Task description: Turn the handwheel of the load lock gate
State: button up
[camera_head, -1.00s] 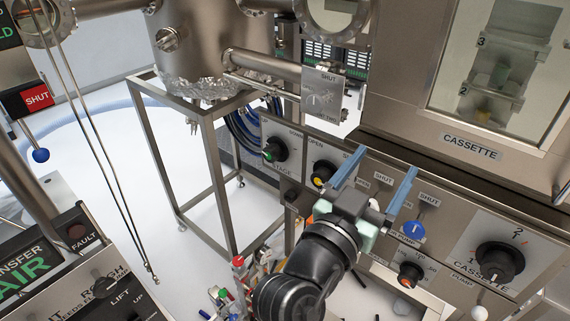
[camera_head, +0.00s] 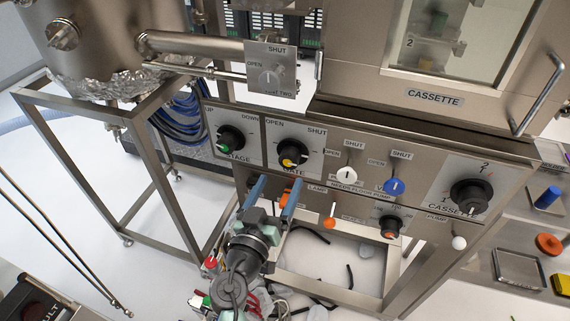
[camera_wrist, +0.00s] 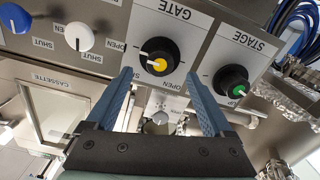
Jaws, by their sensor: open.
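The gate handwheel (camera_head: 292,155) is a round black knob with a yellow centre on the steel front panel, labelled GATE, with OPEN at its upper left and SHUT at its upper right. It also shows in the wrist view (camera_wrist: 161,57), upside down, with a white mark on its left side. My gripper (camera_head: 274,187) is open and empty, its two blue fingers pointing at the panel just below the knob in the head view. In the wrist view the knob appears between and beyond the fingertips (camera_wrist: 158,75). I see no contact.
The STAGE knob (camera_head: 231,141) sits close left of the gate knob. A white switch (camera_head: 347,174), a blue switch (camera_head: 394,187) and the CASSETTE knob (camera_head: 470,196) are to the right. An orange knob (camera_head: 330,223) and an open frame lie below. A small valve box (camera_head: 270,73) stands above.

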aim_at(288, 164)
jog(key=x, duration=0.5)
jog(key=shift+w+d, duration=0.1)
jog(key=shift+w, duration=0.2)
grip_shut()
